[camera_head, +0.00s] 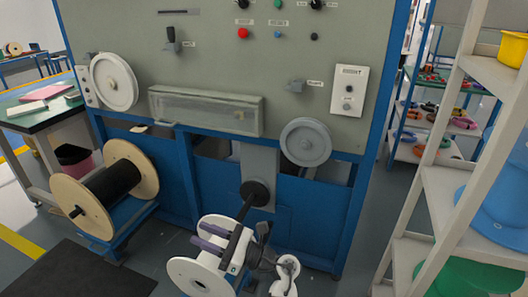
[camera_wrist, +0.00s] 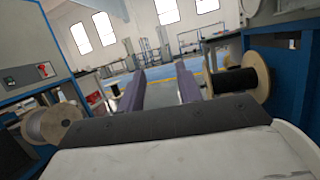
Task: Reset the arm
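My gripper (camera_head: 196,235) is at the bottom centre of the head view, in front of the blue lower part of the machine. Its two purple-grey fingers point left there. In the wrist view, the fingers of my gripper (camera_wrist: 160,88) stand well apart with nothing between them.
The grey and blue machine (camera_head: 215,65) fills the middle. A wooden spool of black cable (camera_head: 108,187) stands left; it also shows in the wrist view (camera_wrist: 243,80). A shelf (camera_head: 450,200) with blue and green containers stands close at right. A dark mat (camera_head: 75,272) lies front left.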

